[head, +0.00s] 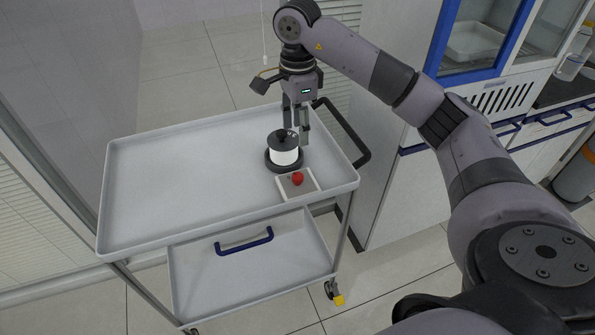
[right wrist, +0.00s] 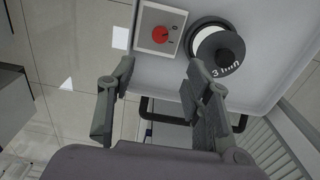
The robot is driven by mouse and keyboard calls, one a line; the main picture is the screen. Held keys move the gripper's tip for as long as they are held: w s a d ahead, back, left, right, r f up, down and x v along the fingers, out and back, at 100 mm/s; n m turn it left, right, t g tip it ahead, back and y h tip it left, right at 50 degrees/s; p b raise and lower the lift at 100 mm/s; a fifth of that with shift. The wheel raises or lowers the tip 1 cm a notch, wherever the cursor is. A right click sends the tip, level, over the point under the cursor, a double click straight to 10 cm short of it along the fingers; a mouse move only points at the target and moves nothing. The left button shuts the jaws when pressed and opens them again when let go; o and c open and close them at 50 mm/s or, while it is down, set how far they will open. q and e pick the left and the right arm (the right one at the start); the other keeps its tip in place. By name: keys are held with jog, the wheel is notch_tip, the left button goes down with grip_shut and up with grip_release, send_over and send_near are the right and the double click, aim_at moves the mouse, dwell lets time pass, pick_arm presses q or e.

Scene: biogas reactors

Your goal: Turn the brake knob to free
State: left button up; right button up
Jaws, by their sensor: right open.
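A red knob (head: 298,178) sits on a small light panel (head: 289,191) at the near right corner of the cart top. In the right wrist view the red knob (right wrist: 160,34) shows a dark pointer line, with small marks beside it on the panel (right wrist: 150,14). My right gripper (head: 297,127) points down, open and empty, at the far side of the black-and-white cylinder and apart from the knob. In the right wrist view my right gripper (right wrist: 160,68) has a clear gap between its fingers. My left gripper is out of view.
The black-and-white cylinder (head: 284,156) stands on a dark round base beside the panel; its top carries lettering. The cart's grey tray (head: 180,180) is otherwise bare. A black cart handle (head: 354,145) is at right, a cabinet (head: 385,190) beyond, and a yellow-tipped caster (head: 338,299) below.

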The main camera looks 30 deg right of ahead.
aim_at(298, 175)
notch_tip(298, 175, down, 15)
jog(key=shift+r+p, duration=0.2)
jog(key=shift+p, duration=0.65)
jog(key=shift+c, duration=0.3)
grip_shut()
